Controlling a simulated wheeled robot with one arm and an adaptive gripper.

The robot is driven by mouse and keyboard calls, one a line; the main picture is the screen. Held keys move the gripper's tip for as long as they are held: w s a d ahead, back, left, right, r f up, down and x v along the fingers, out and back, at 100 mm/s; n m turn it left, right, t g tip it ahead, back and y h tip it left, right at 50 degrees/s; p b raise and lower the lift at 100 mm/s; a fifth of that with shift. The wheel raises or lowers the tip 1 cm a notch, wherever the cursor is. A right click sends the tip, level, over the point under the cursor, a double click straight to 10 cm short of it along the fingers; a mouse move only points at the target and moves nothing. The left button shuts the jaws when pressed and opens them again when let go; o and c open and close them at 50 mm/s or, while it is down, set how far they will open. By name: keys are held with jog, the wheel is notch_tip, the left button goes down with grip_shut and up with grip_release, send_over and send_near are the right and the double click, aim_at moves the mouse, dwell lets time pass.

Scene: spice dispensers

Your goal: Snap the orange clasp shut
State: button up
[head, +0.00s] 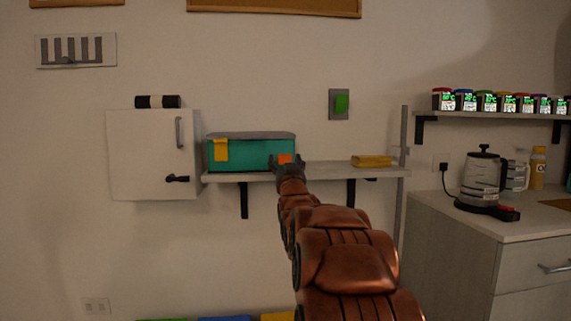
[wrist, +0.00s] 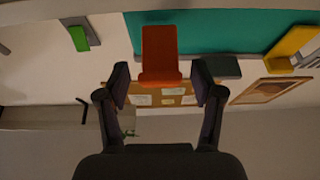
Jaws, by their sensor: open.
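A teal box (head: 236,154) with a grey lid (head: 250,135) sits on a wall shelf. The orange clasp (head: 285,158) is at the right part of its front, partly hidden by my gripper (head: 286,161) in the head view. In the wrist view, the orange clasp (wrist: 160,52) juts from the teal box (wrist: 220,35) between the two fingers. My gripper (wrist: 161,80) is open, with one finger on each side of the clasp and no clear contact. A yellow clasp (head: 221,150) lies against the box front at left; it also shows in the wrist view (wrist: 292,46).
A white cabinet (head: 150,155) stands left of the box. On the shelf (head: 335,170), a yellow object (head: 372,161) lies to the right. A green switch (head: 341,103) is on the wall above. A counter (head: 490,220) with a kettle (head: 482,180) is at right.

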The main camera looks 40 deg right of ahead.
jog(key=shift+c, duration=0.2)
grip_shut()
dwell(0.5)
